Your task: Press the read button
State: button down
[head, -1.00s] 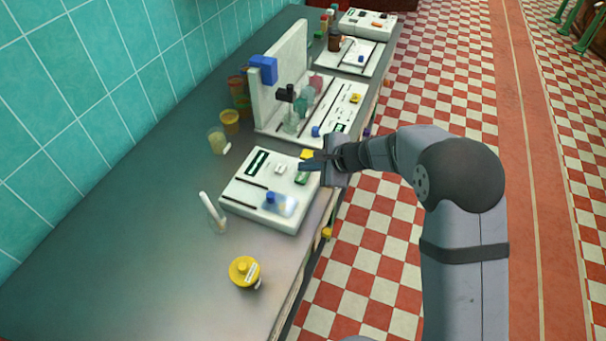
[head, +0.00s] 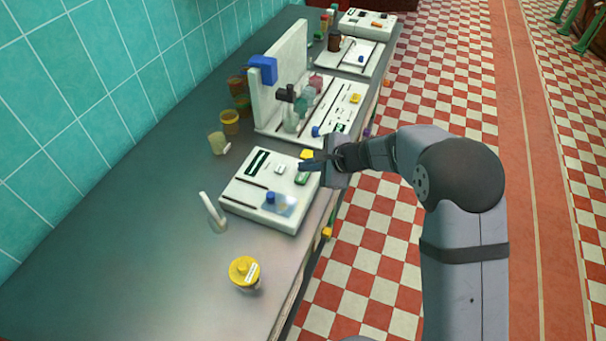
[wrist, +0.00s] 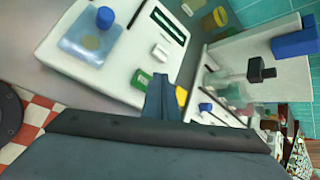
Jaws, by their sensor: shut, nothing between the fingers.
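A white bench instrument (head: 240,196) sits on the counter, with a dark display (head: 257,162), a white button (head: 280,169), a green button (head: 301,179) and a yellow piece (head: 307,154). No legible label shows which button is the read button. In the wrist view the green button (wrist: 141,78) and white button (wrist: 160,52) are clear, and the yellow piece (wrist: 181,95) is partly hidden by my fingers. My gripper (head: 304,165) is shut and empty, over the instrument's right edge, between the green button and yellow piece. I cannot tell whether it touches anything.
A blue-capped item (head: 271,198) sits on the instrument's front. A yellow-lidded jar (head: 244,272) and a pale upright piece (head: 211,212) stand nearer. A larger white apparatus (head: 290,75) with a blue block rises behind.

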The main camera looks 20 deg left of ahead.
aim_at(307, 177)
jog(key=shift+f+b, duration=0.9)
jog(key=shift+b, duration=0.25)
dwell(0.9)
jog(key=shift+r, duration=0.1)
dwell(0.4)
jog(key=shift+r+p, duration=0.65)
jog(key=shift+r, duration=0.15)
jog(key=shift+r, duration=0.1)
jog(key=shift+r+p, duration=1.9)
jog(key=shift+r, duration=0.55)
jog(key=shift+f, duration=0.1)
